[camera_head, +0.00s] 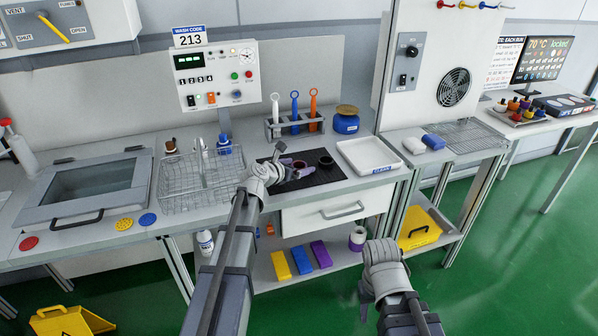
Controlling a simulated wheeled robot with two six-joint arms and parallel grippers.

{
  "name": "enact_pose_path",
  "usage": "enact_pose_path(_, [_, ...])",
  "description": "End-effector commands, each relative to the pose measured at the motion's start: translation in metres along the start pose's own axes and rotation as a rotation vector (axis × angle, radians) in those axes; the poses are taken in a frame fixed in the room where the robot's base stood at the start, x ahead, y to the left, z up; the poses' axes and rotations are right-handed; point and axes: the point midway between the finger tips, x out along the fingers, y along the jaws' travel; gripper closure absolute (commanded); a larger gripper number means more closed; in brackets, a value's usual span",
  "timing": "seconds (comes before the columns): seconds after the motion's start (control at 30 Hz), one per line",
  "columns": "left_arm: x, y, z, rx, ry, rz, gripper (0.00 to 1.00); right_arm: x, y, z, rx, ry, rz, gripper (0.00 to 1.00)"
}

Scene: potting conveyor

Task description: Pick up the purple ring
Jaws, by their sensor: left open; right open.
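A small dull-purple ring-like piece (299,164) lies on the black mat (322,178) on the middle bench, just right of my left gripper. A dark ring-like piece (326,162) sits beside it on the mat. My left gripper (279,158) is open at the mat's left side, close to the purple piece; the wrist partly hides the mat, and I cannot tell whether they touch. My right gripper (364,294) is open and empty, low in front of the bench and far from the mat.
A wire basket (178,203) stands left of the mat and a white tray (394,158) right of it. Behind is a rack (271,133) with three coloured tools and a blue jar (345,124). A drawer (300,219) and a shelf with coloured blocks (321,254) lie below.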

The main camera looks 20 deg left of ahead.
Motion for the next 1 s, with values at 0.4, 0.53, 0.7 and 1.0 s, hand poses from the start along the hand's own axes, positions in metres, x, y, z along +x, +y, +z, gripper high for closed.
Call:
enact_pose_path(0.4, [0.0006,-0.0002,0.0003,0.0,0.0,0.001,0.25,-0.0001,0.0,0.0,0.0,0.0,0.0,0.5])
enact_pose_path(0.53, [0.0006,-0.0001,0.0003,0.0,0.0,0.001,0.4,-0.0001,0.0,0.0,0.0,0.0,0.0,0.5])
enact_pose_path(0.7, [0.0005,-0.0001,0.0003,0.0,0.0,0.001,0.59,-0.0001,0.0,0.0,0.0,0.0,0.0,0.5])
enact_pose_path(1.0, [0.0005,-0.0001,0.0003,0.0,0.0,0.001,0.87,-0.0001,0.0,0.0,0.0,0.0,0.0,0.5])
